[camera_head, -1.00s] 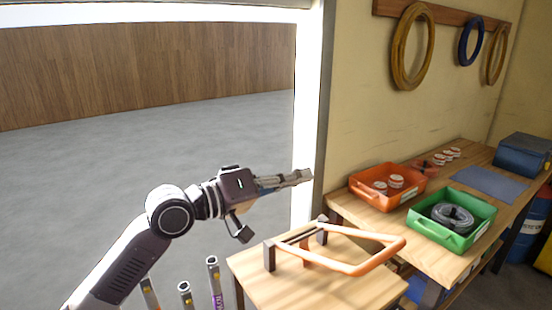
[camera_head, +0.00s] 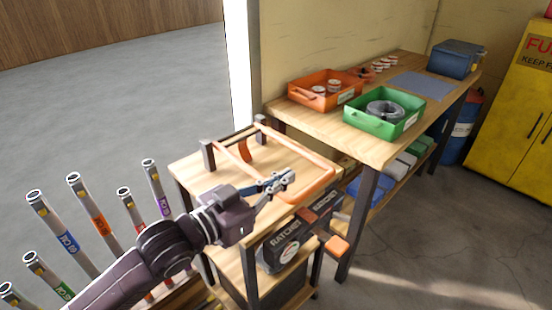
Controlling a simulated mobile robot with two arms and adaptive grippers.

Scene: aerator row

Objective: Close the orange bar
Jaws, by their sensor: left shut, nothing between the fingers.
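The orange bar (camera_head: 292,142) is a U-shaped frame fixed at two dark posts on a small wooden table (camera_head: 190,170). It reaches right over the tabletop, low, and its closed end lies by the table's right edge. I cannot tell whether it touches the wood. A short orange piece (camera_head: 245,151) stands between the posts. My left gripper (camera_head: 284,180) is shut and empty. Its fingertips appear over the bar's frame, near its closed end; contact is unclear. My left gripper and arm hide part of the bar's near side. My right gripper is not in view.
Ratchet boxes (camera_head: 292,238) sit on a shelf under the small table. Several labelled tubes (camera_head: 88,205) stand at left. A longer bench holds an orange tray (camera_head: 315,103), a green tray (camera_head: 372,128) and a blue box (camera_head: 456,60). Floor at right is clear.

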